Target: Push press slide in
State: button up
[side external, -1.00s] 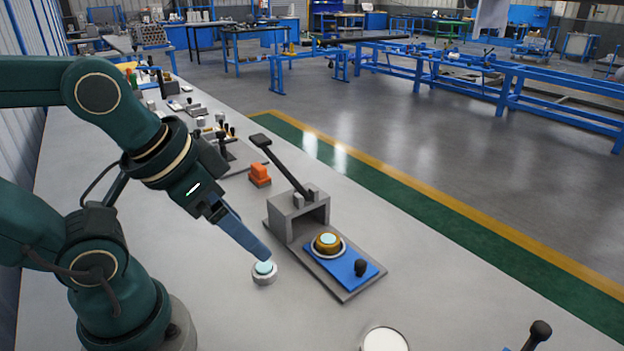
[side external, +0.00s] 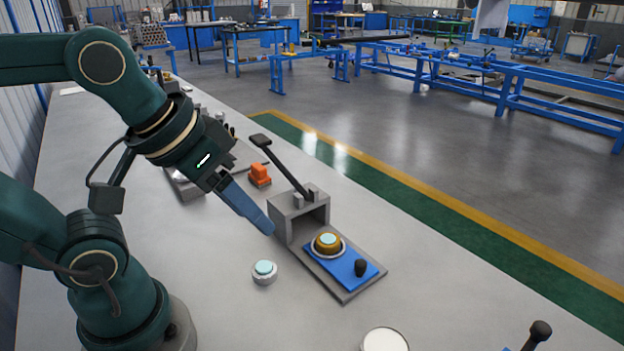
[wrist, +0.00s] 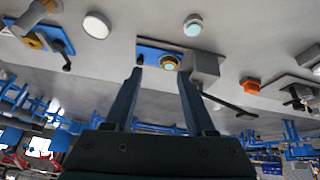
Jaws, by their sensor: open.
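The press is a grey housing (side external: 287,222) with a black lever (side external: 277,160) raised at a slant. A blue slide (side external: 347,274) lies out in front of the housing on a grey base. It carries a brass-coloured ring holding a teal-topped part (side external: 328,243), and a black knob (side external: 361,267) stands at its outer end. My gripper (side external: 268,230) is in the air at the near left side of the housing, with nothing between its fingers. In the wrist view the fingers (wrist: 159,78) are apart, with the blue slide (wrist: 150,54) beyond them.
A grey round piece with a teal top (side external: 264,271) stands on the bench left of the press. An orange block (side external: 260,175) sits behind the press. A white disc (side external: 385,339) lies near the front. Bench between these is clear.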

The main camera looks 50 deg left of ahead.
jog(key=w+r+n+g, duration=0.1)
jog(key=w+r+n, duration=0.15)
jog(key=w, duration=0.45)
jog(key=g, duration=0.4)
send_over(361, 262)
jog(key=shift+n, duration=0.45)
jog(key=f, duration=0.8)
jog(key=shift+w+a+f, duration=0.15)
jog(key=shift+a+f, duration=0.1)
jog(key=shift+f, duration=0.15)
jog(key=shift+g, duration=0.4)
jog(key=f, duration=0.8)
jog(key=shift+d+f, duration=0.25)
jog(key=shift+f, duration=0.1)
jog(key=shift+c, duration=0.2)
